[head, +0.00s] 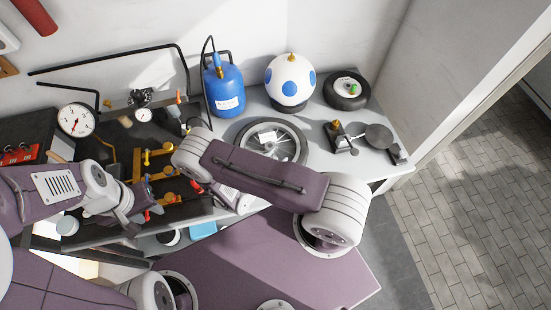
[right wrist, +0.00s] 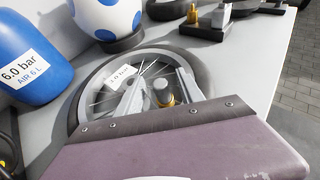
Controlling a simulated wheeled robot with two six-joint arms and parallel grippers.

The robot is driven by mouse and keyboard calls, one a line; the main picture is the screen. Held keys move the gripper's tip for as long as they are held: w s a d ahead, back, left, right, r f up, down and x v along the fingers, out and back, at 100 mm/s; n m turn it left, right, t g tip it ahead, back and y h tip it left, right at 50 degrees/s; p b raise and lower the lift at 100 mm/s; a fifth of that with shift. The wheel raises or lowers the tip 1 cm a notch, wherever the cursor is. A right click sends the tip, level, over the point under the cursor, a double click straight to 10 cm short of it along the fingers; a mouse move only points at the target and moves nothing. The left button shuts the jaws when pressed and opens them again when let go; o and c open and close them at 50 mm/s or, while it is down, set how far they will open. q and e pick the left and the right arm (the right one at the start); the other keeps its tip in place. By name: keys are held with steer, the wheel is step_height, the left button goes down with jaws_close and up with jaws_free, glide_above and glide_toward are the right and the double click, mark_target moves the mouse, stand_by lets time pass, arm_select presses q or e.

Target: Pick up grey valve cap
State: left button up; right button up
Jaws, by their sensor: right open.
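In the right wrist view, my right gripper (right wrist: 160,88) is open, with its two grey fingers over the spoked wheel (right wrist: 92,85). Between the fingers is a small brass-coloured piece with a greyish top, which looks like the grey valve cap (right wrist: 161,84). I cannot tell whether either finger touches it. In the head view, the wheel (head: 242,135) lies flat on the bench, partly behind my right arm, and the cap cannot be made out. My left gripper (head: 138,212) is at the left, above the dark rack, and its jaw opening is unclear.
A blue air tank (head: 224,92) and a white ball with blue spots (head: 290,80) stand behind the wheel. A small black tyre (head: 347,90) and a black-and-brass device (head: 340,138) stand to the right. The dark rack holds brass fittings (head: 160,155) and a gauge (head: 76,119).

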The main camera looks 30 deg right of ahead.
mark_target(275, 158)
steer(key=shift+s+a+r, duration=0.1)
steer(key=shift+s+a, duration=0.05)
steer(key=shift+s, duration=0.05)
jaws_close()
step_height(275, 158, up, 5)
steer(key=p, duration=0.4)
steer(key=shift+w, duration=0.1)
steer(key=s+d+r+p, duration=0.6)
steer(key=s+d+p, duration=0.1)
steer(key=s+p, duration=0.1)
steer(key=shift+s, duration=0.75)
